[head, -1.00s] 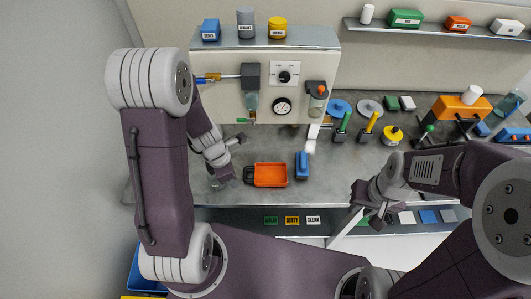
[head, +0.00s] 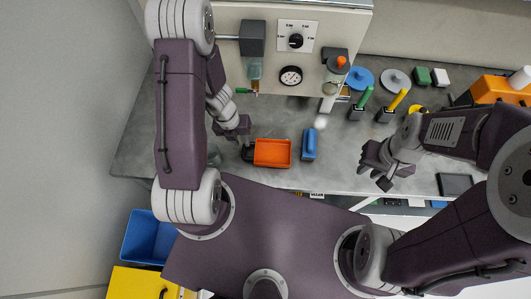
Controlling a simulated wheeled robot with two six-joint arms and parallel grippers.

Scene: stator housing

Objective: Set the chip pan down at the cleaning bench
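The orange chip pan (head: 272,153) sits on the grey bench (head: 340,150), left of a blue-handled brush (head: 309,144). Its short black handle (head: 247,152) points left. My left gripper (head: 241,134) is beside the handle, at the pan's left end. Its fingers look spread and I see nothing between them; contact with the handle is hard to judge. My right gripper (head: 377,172) hangs over the bench's front edge, right of the brush, open and empty.
A panel with a dial (head: 296,36) and a gauge (head: 291,76) stands behind the pan. Green (head: 364,98) and yellow (head: 397,100) handled tools stand behind the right gripper. A blue bin (head: 148,238) and a yellow bin (head: 140,284) are low at the left.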

